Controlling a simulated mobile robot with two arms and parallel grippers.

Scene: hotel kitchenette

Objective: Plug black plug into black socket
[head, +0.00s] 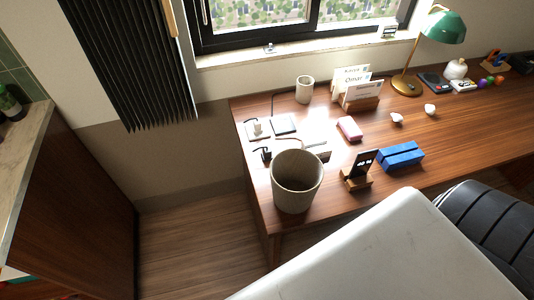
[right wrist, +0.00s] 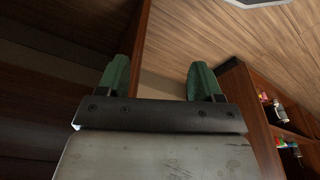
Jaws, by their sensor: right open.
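A small black plug (head: 265,154) with a dark cable is on the left end of the wooden desk, behind a beige bin-like pot (head: 297,182). A square black plate (head: 283,125), which looks like the black socket, lies behind it near the desk's left edge. A white plate with a light plug (head: 257,128) is just left of the black plate. Details of the socket holes are too small to tell. My right gripper (right wrist: 160,80) is open, with two green fingers apart and nothing between them. It is away from the desk items. My left gripper is not in view.
The desk (head: 470,125) also holds a phone on a stand (head: 360,167), a blue box (head: 401,156), a pink block (head: 349,128), a card holder (head: 360,101) and a green lamp (head: 443,28). A black chair (head: 490,225) stands at right. Floor (head: 190,240) left of the desk is clear.

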